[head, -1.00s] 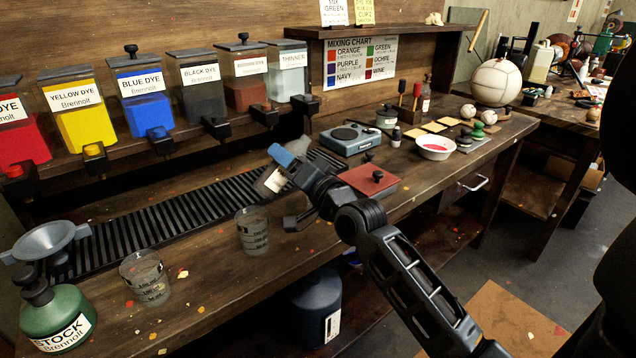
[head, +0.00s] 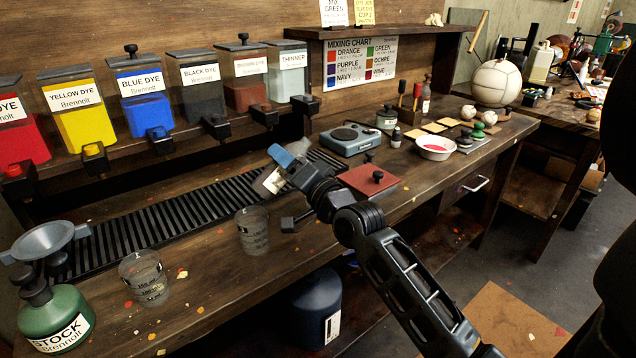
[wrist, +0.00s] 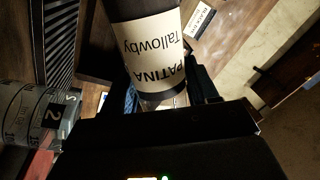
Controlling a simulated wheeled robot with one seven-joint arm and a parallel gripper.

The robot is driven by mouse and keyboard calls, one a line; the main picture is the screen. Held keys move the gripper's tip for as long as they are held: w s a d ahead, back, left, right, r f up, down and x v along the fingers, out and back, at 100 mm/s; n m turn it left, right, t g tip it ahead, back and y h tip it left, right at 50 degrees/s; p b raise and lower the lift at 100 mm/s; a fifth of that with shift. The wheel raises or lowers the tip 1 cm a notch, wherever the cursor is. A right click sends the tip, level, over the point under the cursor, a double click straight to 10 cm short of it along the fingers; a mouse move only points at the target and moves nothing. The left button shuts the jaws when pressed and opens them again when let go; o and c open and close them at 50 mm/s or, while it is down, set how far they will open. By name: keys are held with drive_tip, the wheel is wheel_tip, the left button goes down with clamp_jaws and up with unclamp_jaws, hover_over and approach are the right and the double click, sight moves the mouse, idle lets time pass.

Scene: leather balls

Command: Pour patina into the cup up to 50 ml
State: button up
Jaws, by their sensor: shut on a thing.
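My gripper (head: 278,170) is shut on the patina bottle (head: 268,183), whose white label reads "PATINA Tallowby" in the wrist view (wrist: 158,48). The bottle is held tilted above the bench, beyond and slightly right of the nearer clear cup (head: 253,232). The bottle's mouth is hidden, and I see no stream. This cup stands upright with dark graduations. A second clear cup (head: 145,277) stands farther left. I cannot make out a liquid level in either cup.
A green stock bottle (head: 58,318) and a grey funnel (head: 45,242) stand at the left. A slotted drip grate (head: 170,218) runs behind the cups under the dye dispensers (head: 145,95). A red-brown board (head: 368,181) and a blue scale (head: 350,138) lie right of my gripper.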

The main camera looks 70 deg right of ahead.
drive_tip(key=shift+w+a+r+m+h, duration=0.15)
drive_tip(key=shift+m+h, duration=0.25)
drive_tip(key=shift+m, duration=0.7)
idle(1.6)
drive_tip(key=shift+f+m+p, duration=0.2)
drive_tip(key=shift+m+p, duration=0.3)
drive_tip(key=shift+m, duration=0.6)
idle(1.4)
drive_tip(key=shift+s+d+f+m+g+h, duration=0.15)
drive_tip(key=shift+m+h, duration=0.05)
drive_tip(key=shift+m, duration=0.25)
drive_tip(key=shift+s+d+f+m+g+h, duration=0.1)
drive_tip(key=shift+m+g+h, duration=0.1)
drive_tip(key=shift+m, duration=0.25)
idle(1.4)
drive_tip(key=shift+f+m, duration=0.2)
drive_tip(key=shift+m, duration=0.1)
